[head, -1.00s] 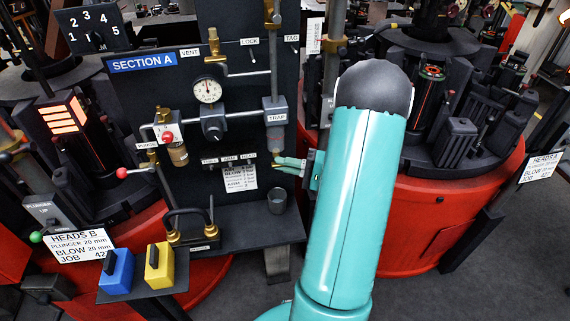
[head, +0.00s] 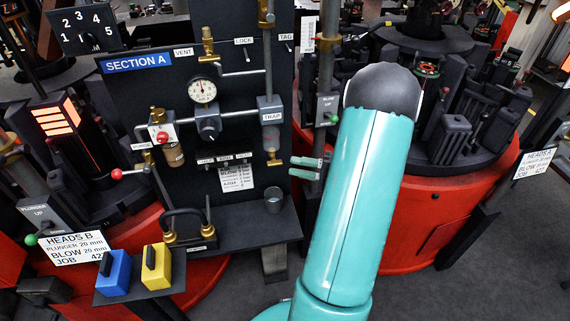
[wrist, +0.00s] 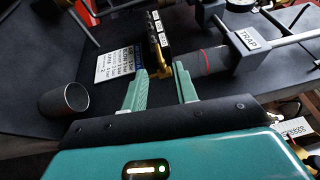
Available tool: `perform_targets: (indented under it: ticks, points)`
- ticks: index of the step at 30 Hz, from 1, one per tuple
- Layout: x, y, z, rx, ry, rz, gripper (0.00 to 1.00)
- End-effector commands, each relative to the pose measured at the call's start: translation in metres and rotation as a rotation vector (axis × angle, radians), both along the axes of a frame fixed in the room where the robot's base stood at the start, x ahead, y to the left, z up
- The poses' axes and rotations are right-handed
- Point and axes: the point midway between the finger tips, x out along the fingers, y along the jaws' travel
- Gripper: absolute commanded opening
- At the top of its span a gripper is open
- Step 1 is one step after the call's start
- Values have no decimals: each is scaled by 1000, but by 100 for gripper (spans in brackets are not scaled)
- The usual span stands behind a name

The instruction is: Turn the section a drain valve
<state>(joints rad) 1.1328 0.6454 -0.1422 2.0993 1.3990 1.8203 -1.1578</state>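The section A panel (head: 110,100) stands left of my arm. The trap (head: 270,115) is a grey block with a bowl below it; the bowl (wrist: 207,61) has a red ring in the wrist view. The small brass drain valve (head: 274,160) is at the bottom of the bowl, and it also shows in the wrist view (wrist: 163,73). My gripper (head: 293,167) is open, just right of the valve with a gap between. In the wrist view my gripper (wrist: 160,74) has its fingers apart, with the valve beyond and between the tips. Nothing is held.
A grey cup (head: 274,202) stands on the panel's shelf (head: 235,232) below the valve. A gauge (head: 203,91), a brass vent valve (head: 208,48) and a red-knobbed lever (head: 118,174) are on the left. A vertical pipe (head: 325,80) stands behind my gripper. A red mould base (head: 440,210) is at right.

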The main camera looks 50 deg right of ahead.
Motion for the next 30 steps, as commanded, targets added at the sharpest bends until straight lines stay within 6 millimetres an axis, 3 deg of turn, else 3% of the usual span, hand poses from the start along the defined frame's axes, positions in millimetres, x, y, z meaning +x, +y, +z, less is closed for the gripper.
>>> perform_targets:
  ticks: [6,12,30]
  points:
    - [-42,-28,-4,0,0,-4,29]
    - [-65,-42,-7,0,0,-1,29]
    - [-70,-45,-7,1,0,0,29]
